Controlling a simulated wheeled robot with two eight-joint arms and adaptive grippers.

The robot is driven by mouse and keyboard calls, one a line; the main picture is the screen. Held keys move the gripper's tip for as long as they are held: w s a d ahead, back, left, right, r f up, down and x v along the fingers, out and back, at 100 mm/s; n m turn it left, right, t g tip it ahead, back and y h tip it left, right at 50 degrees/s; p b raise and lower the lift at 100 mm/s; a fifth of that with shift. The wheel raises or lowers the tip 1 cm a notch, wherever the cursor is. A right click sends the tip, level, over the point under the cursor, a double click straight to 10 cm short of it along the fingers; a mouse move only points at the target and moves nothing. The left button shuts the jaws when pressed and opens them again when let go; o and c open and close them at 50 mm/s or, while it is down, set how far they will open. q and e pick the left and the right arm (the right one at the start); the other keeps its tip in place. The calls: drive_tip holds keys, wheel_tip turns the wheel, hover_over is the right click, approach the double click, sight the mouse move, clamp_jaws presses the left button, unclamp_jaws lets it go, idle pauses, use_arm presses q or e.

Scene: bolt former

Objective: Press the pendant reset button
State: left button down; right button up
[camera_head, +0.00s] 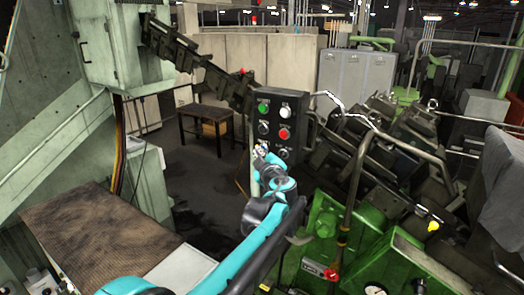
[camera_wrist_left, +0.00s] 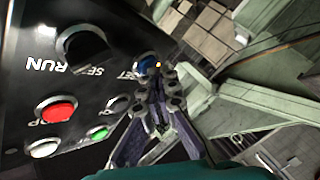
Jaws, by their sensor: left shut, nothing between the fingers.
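The pendant (camera_head: 274,127) is a dark upright box with green, white, red and black controls on its face. In the left wrist view, its panel (camera_wrist_left: 28,75) fills the left side at a tilt. A blue button (camera_wrist_left: 147,63) sits beside a label ending in "ET", partly hidden by my fingers. My left gripper (camera_head: 261,152) is shut and empty at the pendant's lower left face; it also shows in the left wrist view (camera_wrist_left: 158,85), its tips right at the blue button. I cannot tell whether they touch it. My right gripper is not in view.
A red button (camera_wrist_left: 57,109), a white button (camera_wrist_left: 43,149), a green button (camera_wrist_left: 97,133) and a black selector knob (camera_wrist_left: 82,45) are near my fingers. Green machinery (camera_head: 345,240) stands below right of the pendant. A dark table (camera_head: 205,115) stands behind left.

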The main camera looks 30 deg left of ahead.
use_arm(q)
drive_tip(key=shift+w, duration=0.3)
drive_tip(key=shift+s, duration=0.2)
idle(0.4)
drive_tip(key=shift+s, duration=0.75)
drive_tip(key=shift+a, duration=0.1)
drive_tip(key=s, duration=0.5)
drive_tip(key=shift+a, duration=0.15)
drive_tip(key=shift+w, duration=0.1)
idle(0.4)
